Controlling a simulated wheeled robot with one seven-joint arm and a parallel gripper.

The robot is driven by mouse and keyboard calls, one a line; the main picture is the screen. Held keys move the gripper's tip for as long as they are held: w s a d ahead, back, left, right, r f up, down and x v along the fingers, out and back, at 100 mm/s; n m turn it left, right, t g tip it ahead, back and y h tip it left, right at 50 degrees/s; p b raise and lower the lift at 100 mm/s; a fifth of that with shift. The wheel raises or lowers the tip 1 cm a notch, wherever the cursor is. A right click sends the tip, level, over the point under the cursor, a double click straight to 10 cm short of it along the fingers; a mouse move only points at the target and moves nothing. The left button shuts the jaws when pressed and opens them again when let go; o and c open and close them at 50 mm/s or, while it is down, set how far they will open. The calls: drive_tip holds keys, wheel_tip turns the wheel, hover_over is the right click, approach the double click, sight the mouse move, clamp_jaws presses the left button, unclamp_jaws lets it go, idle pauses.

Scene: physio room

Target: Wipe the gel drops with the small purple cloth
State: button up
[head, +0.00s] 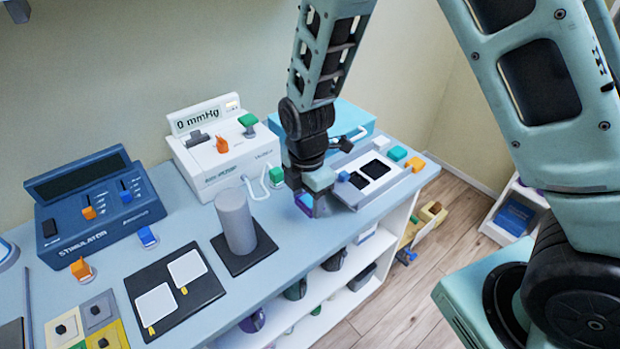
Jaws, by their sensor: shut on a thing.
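My gripper (312,203) points down at the right part of the light blue counter (190,215), low over its surface. It is shut on the small purple cloth (303,201), of which only a little purple shows at the fingers. I cannot tell whether the cloth touches the counter. I cannot make out any gel drops; my gripper and arm hide part of the counter there.
A grey tray with black and white pads (372,172) lies close right of my gripper. A grey cylinder (236,221) stands on a dark mat to the left. Behind are a white pressure unit (222,158) and a blue stimulator (98,207). The counter between cylinder and gripper is clear.

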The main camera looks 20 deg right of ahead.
drive_tip(key=shift+r+p, duration=1.25)
drive_tip(key=shift+r, duration=0.55)
drive_tip(key=shift+d, duration=0.1)
